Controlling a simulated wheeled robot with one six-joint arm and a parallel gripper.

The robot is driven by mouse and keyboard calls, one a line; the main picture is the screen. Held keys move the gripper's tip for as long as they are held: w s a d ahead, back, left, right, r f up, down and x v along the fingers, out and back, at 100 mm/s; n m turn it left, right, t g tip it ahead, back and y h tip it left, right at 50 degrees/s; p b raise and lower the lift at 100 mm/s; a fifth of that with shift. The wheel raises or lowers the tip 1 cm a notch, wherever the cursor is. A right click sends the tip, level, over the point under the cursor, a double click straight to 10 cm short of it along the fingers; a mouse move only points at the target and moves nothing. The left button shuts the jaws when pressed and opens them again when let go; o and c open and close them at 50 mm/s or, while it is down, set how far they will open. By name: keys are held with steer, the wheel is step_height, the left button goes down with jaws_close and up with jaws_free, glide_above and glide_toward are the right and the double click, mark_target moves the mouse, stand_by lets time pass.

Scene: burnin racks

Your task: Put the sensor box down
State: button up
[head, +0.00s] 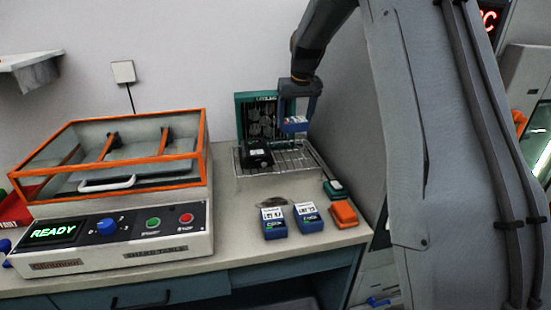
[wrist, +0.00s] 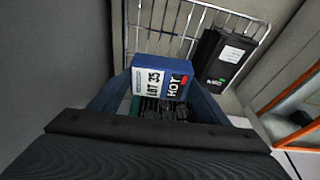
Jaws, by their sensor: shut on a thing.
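The sensor box (head: 295,125) is blue with a white label. My gripper (head: 297,118) is shut on it, pointing down above the right part of a wire rack (head: 304,166). In the wrist view the sensor box (wrist: 160,83) sits between the fingers, its label reading "LOT 35" and "HOT". The bars of the wire rack (wrist: 165,40) show beyond it. In the head view the box appears held above the rack, apart from it.
A black box (head: 257,155) stands on the rack's left part; it also shows in the wrist view (wrist: 220,60). A green fan unit (head: 243,108) stands behind. Two blue boxes (head: 273,223) (head: 308,219), a green piece (head: 336,189) and an orange block (head: 343,215) lie in front. An orange-framed machine (head: 110,240) reads READY.

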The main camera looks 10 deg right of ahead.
steer(key=shift+w+d, duration=0.25)
steer(key=shift+d, duration=0.15)
steer(key=shift+d+f+m, duration=0.1)
steer(key=shift+f+m, duration=0.2)
steer(key=shift+f, duration=0.05)
step_height(320, 180, down, 9)
steer(key=shift+p, duration=1.1)
steer(key=shift+f, duration=0.15)
steer(key=o, duration=1.2)
